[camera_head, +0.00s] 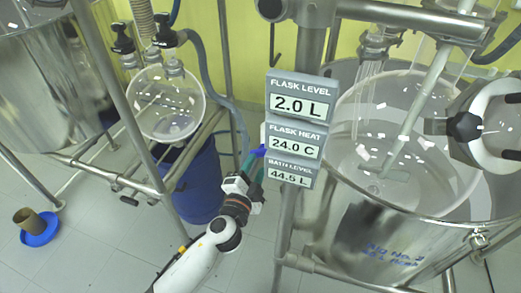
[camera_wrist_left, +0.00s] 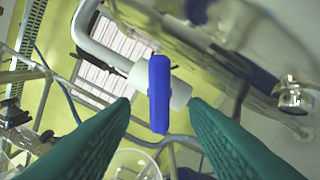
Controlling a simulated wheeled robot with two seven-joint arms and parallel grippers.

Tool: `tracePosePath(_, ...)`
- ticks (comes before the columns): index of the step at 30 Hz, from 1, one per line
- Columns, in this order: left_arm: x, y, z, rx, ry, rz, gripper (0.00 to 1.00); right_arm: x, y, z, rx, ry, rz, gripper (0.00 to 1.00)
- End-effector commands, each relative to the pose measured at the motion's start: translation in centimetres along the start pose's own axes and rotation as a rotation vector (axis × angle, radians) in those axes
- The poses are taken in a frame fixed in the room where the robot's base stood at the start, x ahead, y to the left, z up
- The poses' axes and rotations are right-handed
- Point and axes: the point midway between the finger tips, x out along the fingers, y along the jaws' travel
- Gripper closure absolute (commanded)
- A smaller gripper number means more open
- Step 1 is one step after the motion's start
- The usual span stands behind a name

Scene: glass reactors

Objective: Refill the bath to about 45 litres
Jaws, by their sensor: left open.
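A blue tap handle (camera_wrist_left: 158,95) on a white valve body (camera_wrist_left: 180,92) is upright in the left wrist view, between the tips of my left gripper (camera_wrist_left: 161,101). The teal fingers are open, with a gap on each side of the handle. The bath level display (camera_head: 289,174) reads 44.5 L. The steel bath (camera_head: 375,245) stands at the right with a large glass flask (camera_head: 400,150) in it. My right gripper is not in view.
The flask level display (camera_head: 301,102) reads 2.0 L; the flask heat display (camera_head: 294,142) reads 24.0 C. A blue drum (camera_head: 200,185) stands under a smaller round flask (camera_head: 165,105). Steel frame tubes and hoses surround my left arm. Floor at the lower left is mostly clear.

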Motion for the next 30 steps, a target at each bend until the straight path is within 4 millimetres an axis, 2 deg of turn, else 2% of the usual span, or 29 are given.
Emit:
tracePosePath(3,2.5,0.2,0.1,0.001,0.0,0.002,0.58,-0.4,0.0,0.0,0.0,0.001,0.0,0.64)
tracePosePath(9,5.2,0.1,0.0,-0.002,0.001,0.002,0.58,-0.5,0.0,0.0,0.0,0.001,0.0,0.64)
tracePosePath(15,6.1,0.0,0.0,-0.002,0.0,0.001,0.58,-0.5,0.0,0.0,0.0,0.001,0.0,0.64)
tracePosePath(22,6.1,0.0,0.0,-0.002,0.0,0.0,0.58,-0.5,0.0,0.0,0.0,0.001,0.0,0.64)
tracePosePath(29,6.1,0.0,0.0,-0.002,0.001,0.0,0.94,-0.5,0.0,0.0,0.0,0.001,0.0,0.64)
tracePosePath(30,6.1,0.0,0.0,-0.002,0.001,0.0,0.96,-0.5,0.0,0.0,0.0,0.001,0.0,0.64)
